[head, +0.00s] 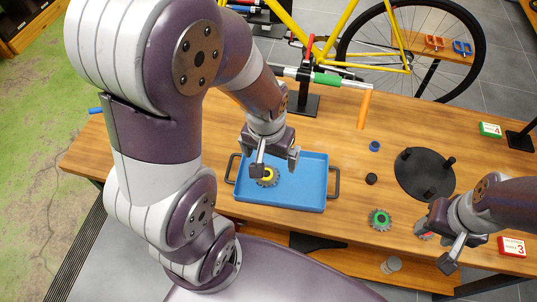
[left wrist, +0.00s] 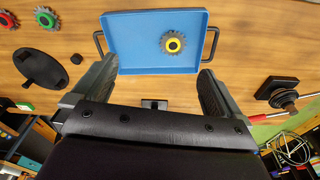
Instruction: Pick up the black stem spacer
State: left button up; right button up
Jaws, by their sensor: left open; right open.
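The black stem spacer (head: 371,178) is a small dark cylinder on the wooden table, between the blue tray and a round black plate. It also shows in the left wrist view (left wrist: 77,59), left of the tray. My left gripper (head: 276,168) is open and empty above the blue tray, to the left of the spacer. In the left wrist view its fingers (left wrist: 158,72) are spread apart with nothing between them. My right gripper (head: 434,246) is open at the table's front edge, right of and nearer than the spacer.
The blue tray (head: 309,203) holds a yellow-centred gear (head: 267,177). The black plate (head: 418,164) has upright pegs. A blue ring (head: 374,146), green-centred gear (head: 380,219) and partly hidden red-centred gear (head: 422,235) lie nearby. A bicycle and stand are behind.

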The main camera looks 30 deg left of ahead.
aim_at(371, 179)
jog(key=i+l, duration=0.1)
jog(key=l, duration=0.45)
jog(key=i+l, duration=0.1)
jog(key=l, duration=0.45)
jog(key=i+l, duration=0.1)
jog(key=l, duration=0.45)
